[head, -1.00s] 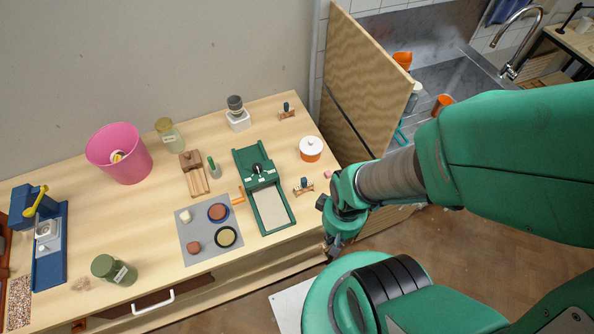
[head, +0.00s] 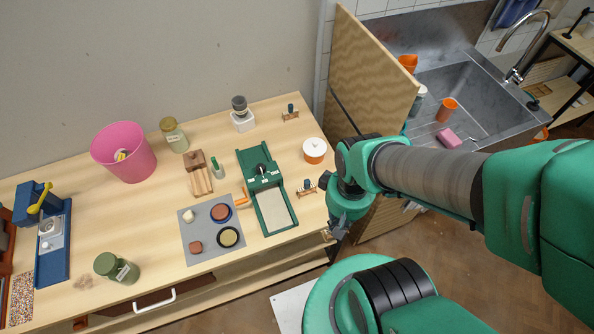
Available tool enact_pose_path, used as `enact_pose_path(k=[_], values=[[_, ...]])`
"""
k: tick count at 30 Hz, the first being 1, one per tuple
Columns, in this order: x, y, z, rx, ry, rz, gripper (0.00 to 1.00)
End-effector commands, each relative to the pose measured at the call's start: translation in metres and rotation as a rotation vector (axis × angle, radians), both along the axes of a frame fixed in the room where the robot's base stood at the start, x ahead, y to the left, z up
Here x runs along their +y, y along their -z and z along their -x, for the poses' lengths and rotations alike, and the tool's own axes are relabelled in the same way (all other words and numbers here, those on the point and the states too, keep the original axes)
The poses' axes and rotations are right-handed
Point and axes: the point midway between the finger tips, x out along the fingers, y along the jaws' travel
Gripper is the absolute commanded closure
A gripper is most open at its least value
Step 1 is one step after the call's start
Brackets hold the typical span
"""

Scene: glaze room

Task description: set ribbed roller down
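I cannot make out a ribbed roller for certain. Two small wooden pieces with dark blue knobs stand on the table: one at the back (head: 290,112), the other near the right edge (head: 306,187). Both are too small to show any ribs. My gripper (head: 336,232) points down at the table's front right edge, right of and below the nearer piece. Its fingers are small, dark and partly covered by my wrist, so neither their opening nor anything between them can be told.
A green press with a pale bed (head: 275,211) lies left of my gripper. A white-lidded orange pot (head: 315,150) stands behind my wrist. A grey mat (head: 195,247) holds small discs and blocks. An upright wooden panel (head: 375,75) separates table and sink.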

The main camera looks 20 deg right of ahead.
Motion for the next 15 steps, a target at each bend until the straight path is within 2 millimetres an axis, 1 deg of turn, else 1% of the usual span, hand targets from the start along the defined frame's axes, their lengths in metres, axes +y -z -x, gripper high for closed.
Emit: enact_pose_path(k=[8,11,14,15], values=[[-0.002,-0.008,-0.028,0.000,0.003,0.001,1.00],[-0.003,-0.011,-0.044,0.001,0.005,0.002,1.00],[-0.004,-0.014,-0.064,0.000,0.006,0.003,1.00],[-0.005,-0.016,-0.073,0.001,0.007,0.003,1.00]])
